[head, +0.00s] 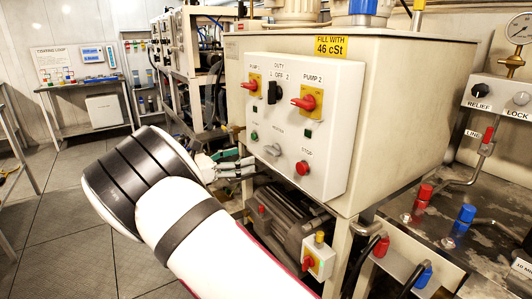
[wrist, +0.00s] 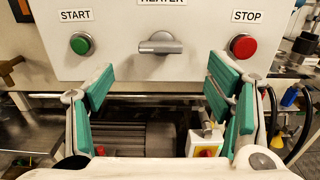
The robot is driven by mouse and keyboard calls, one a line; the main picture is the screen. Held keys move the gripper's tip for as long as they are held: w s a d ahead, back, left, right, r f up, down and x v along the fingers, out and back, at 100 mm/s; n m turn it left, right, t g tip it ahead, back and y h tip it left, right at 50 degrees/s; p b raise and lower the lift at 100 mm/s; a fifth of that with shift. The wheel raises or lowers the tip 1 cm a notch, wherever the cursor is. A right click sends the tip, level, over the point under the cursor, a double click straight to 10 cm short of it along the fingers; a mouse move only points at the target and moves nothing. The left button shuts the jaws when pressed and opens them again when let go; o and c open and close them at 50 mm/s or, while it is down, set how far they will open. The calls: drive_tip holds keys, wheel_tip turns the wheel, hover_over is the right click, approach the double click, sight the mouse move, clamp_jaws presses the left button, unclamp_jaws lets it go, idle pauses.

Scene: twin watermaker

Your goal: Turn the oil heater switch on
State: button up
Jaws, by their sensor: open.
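The heater switch (wrist: 160,44) is a grey rotary knob with its grip bar lying horizontal, under a partly cut-off HEATER label. It sits low in the middle of the pale control panel (head: 330,150) and also shows small in the head view (head: 271,149). My gripper (wrist: 160,85) is open and empty, its green-padded fingers spread wide, one below each side of the knob. The fingers are apart from the knob in the picture. In the head view my gripper (head: 240,165) is at the panel's lower left edge, partly hidden by my arm.
A green START button (wrist: 81,43) and a red STOP button (wrist: 243,46) flank the knob. Red pump switches (head: 305,102) and a black duty switch (head: 273,92) are higher on the panel. A motor (head: 285,215) and a small red-yellow switch box (head: 318,257) stand below.

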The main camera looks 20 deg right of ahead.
sight(268, 151)
drive_tip(key=b+x, duration=0.1)
drive_tip(key=x, duration=0.8)
drive_tip(key=shift+d+f, duration=0.1)
drive_tip(key=shift+d, duration=0.05)
drive_tip(key=c, duration=1.2)
